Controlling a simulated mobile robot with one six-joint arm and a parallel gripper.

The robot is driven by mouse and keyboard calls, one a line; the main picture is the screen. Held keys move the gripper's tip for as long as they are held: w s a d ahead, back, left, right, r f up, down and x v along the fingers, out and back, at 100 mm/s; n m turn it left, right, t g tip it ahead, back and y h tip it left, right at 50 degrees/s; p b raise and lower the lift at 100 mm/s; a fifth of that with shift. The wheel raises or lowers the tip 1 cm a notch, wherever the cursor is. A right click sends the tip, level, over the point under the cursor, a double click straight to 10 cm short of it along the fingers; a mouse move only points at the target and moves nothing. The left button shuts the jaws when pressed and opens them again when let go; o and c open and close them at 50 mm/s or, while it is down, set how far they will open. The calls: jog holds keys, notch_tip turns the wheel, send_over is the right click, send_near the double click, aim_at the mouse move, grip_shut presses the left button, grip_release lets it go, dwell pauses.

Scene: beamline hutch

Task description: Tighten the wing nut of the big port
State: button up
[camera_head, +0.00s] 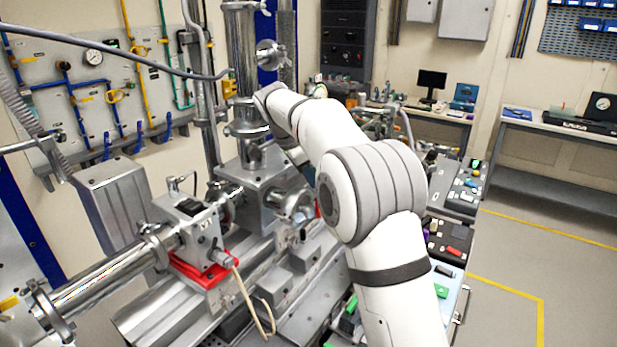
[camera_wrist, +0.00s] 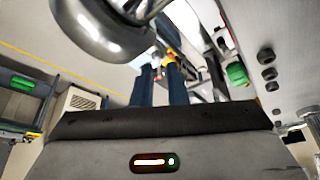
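In the head view my white arm reaches up and left to the steel vacuum assembly, and its wrist hides my gripper. A steel chamber (camera_head: 262,182) stands there with a vertical tube (camera_head: 240,55) above it and a flanged round port (camera_head: 297,205) on its right side. I cannot tell which port is the big one, and I cannot make out its wing nut. In the wrist view the dark gripper body fills the bottom. A large shiny round metal part (camera_wrist: 95,32) is close at upper left. Two dark blue uprights show beyond the body; I cannot tell whether they are fingers.
A horizontal beam pipe (camera_head: 105,285) and a block on a red plate (camera_head: 205,272) lie at left, with a loose cable hanging. A wall panel with gauge and hoses (camera_head: 93,58) is behind. Cluttered trays (camera_head: 460,190) stand right of the arm; the floor farther right is clear.

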jog(key=shift+f, duration=0.1)
jog(key=v, duration=0.8)
jog(key=shift+d, duration=0.1)
jog(key=s+d+f+n+y+b, duration=0.2)
jog(key=s+d+n, duration=0.5)
jog(key=s+d, duration=0.55)
jog(key=s+d+f+n, duration=0.1)
jog(key=s+f+n, duration=0.1)
jog(key=s+f, duration=0.2)
jog(key=s+d+f+n+t+y, duration=0.1)
jog(key=s+f, duration=0.4)
jog(key=s, duration=0.6)
jog(key=s+d+f+n+y, duration=0.1)
jog(key=s+d+f+n, duration=0.2)
jog(key=s+f, duration=0.2)
jog(key=s, duration=0.3)
jog(key=shift+n+t+b, duration=0.3)
jog(key=shift+n, duration=0.1)
jog(key=shift+f, duration=0.1)
